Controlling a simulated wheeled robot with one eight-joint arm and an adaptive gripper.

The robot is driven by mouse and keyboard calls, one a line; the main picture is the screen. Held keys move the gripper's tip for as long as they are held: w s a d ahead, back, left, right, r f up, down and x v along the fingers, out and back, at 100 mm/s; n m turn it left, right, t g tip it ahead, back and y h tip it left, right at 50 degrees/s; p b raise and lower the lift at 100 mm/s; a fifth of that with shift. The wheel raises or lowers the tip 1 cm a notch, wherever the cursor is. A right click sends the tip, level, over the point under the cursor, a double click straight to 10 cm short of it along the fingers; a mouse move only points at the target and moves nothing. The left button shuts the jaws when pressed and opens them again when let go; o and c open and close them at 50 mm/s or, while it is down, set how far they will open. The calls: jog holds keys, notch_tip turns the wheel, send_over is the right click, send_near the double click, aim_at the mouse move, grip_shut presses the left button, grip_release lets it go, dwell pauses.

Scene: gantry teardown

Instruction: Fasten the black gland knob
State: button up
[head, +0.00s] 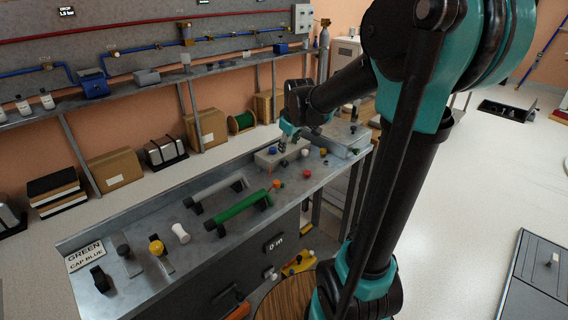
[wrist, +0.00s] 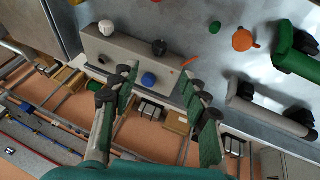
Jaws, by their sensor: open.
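A blue knob (wrist: 149,79) is at the block's near edge. My gripper (wrist: 160,80) is open, its fingers spread on both sides of the blue knob's place in the picture; nothing is held. In the head view my gripper (head: 288,138) hangs over the same grey block (head: 268,159), hiding part of its top.
Green (head: 240,206) and grey (head: 218,188) tubes lie on the bench left of the block. Red (head: 307,174) and orange (head: 279,184) pieces stand in front of it. A sign (head: 85,258) reads GREEN, CAP BLUE. A pipe panel and shelf run behind the bench.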

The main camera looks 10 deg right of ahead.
aim_at(286, 162)
jog(key=x, duration=1.2)
jog(key=shift+w+f, duration=0.15)
jog(key=shift+f, duration=0.2)
grip_shut()
